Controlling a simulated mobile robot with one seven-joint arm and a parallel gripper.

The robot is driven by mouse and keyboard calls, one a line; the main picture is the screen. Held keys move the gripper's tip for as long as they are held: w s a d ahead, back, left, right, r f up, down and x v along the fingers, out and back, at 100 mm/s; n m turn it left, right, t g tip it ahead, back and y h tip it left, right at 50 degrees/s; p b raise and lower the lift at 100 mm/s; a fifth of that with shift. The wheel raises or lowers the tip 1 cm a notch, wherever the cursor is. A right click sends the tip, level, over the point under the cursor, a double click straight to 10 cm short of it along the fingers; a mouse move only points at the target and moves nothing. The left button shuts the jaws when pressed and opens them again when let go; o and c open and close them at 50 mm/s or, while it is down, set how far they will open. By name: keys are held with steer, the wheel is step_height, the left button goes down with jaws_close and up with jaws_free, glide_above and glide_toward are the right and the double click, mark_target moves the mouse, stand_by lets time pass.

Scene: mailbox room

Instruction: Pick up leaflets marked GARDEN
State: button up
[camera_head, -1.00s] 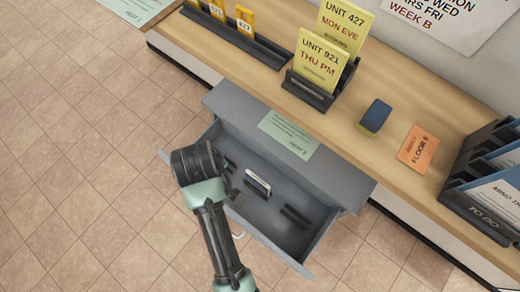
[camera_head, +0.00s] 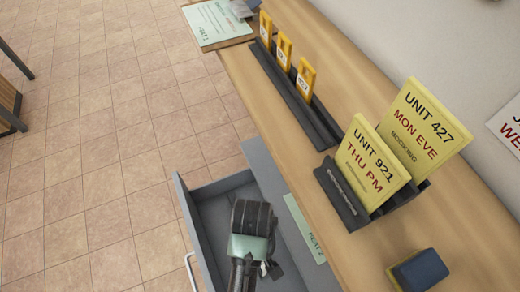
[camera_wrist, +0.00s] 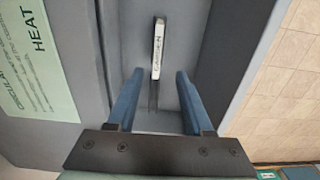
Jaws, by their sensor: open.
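A thin white stack or card (camera_wrist: 158,48) stands on edge in the open grey drawer (camera_head: 187,215). Small lettering on its top edge appears to read GARDEN, though it is blurred. In the wrist view my gripper (camera_wrist: 160,76) is open, with its two blue fingers pointing down into the drawer. The white piece lies between the lines of the fingers, a little beyond their tips, with nothing gripped. In the head view my wrist covers the drawer's middle and hides the white piece.
A green HEAT sheet (camera_wrist: 35,60) lies beside the drawer opening. On the counter (camera_head: 300,165) stand a yellow-card holder (camera_head: 340,197), a dark rack with yellow tags (camera_head: 290,90) and a blue block (camera_head: 418,270).

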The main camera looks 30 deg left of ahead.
step_height(320, 180, down, 8)
steer(key=b, duration=0.2)
steer(key=shift+r+b, duration=0.15)
steer(key=shift+b, duration=0.2)
steer(key=f, duration=0.1)
steer(key=f+b, duration=0.1)
steer(key=f, duration=0.1)
steer(key=f+b, duration=0.1)
steer(key=f, duration=0.1)
steer(key=shift+d+f, duration=0.15)
steer(key=shift+d, duration=0.2)
steer(key=shift+c, duration=0.2)
jaws_close()
